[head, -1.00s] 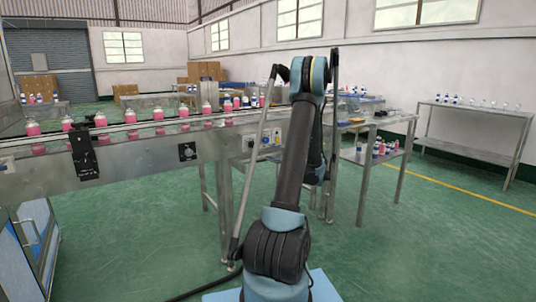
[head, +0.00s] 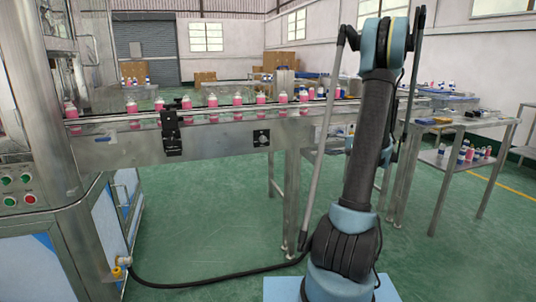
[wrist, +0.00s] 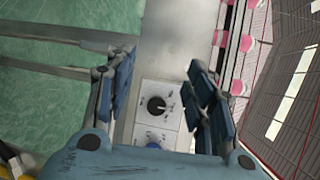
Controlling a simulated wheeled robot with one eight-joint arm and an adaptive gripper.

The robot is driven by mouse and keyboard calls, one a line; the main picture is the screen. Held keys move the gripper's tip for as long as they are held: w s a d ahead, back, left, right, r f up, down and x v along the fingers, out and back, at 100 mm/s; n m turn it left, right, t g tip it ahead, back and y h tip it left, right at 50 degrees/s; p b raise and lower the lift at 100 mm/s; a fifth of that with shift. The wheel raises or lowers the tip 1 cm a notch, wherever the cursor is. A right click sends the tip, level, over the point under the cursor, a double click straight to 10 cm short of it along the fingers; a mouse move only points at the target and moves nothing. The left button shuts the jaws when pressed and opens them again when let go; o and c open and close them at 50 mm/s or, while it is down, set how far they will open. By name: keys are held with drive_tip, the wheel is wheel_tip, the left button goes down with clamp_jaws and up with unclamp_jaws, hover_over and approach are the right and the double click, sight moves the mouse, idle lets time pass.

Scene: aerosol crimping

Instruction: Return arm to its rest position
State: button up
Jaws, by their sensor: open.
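My arm rises at the right of the head view, folded at a high elbow. My gripper (wrist: 160,92) shows in the wrist view with its two blue-padded fingers spread apart and nothing between them. Beyond the gap is a control box with a black knob (wrist: 157,104) on the conveyor's side. In the head view the gripper is mostly hidden behind my arm.
A steel conveyor (head: 215,140) carries a row of pink bottles (head: 238,99). A crimping machine (head: 40,110) with buttons stands at the left. A steel table (head: 455,125) with bottles on its lower shelf stands at the right. Green floor (head: 210,215) is open between.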

drive_tip(key=s+a+f+n+g+h, duration=0.1)
drive_tip(key=s+a+n+g+h, duration=0.15)
drive_tip(key=s+a, duration=0.7)
drive_tip(key=s+a+n+g+h, duration=0.2)
drive_tip(key=s+a+n+g, duration=0.3)
drive_tip(key=s, duration=0.7)
drive_tip(key=s+d+f+n+h, duration=0.1)
drive_tip(key=s+f+h, duration=0.2)
drive_tip(key=s, duration=0.8)
drive_tip(key=s+d+f+n+g+h, duration=0.1)
drive_tip(key=s+f+h, duration=0.3)
drive_tip(key=s, duration=0.7)
drive_tip(key=shift+s+d+f+n, duration=0.25)
drive_tip(key=shift+d+f+n, duration=0.2)
drive_tip(key=shift+d+f, duration=0.5)
drive_tip(key=shift+a+f+g, duration=0.15)
drive_tip(key=shift+g, duration=0.1)
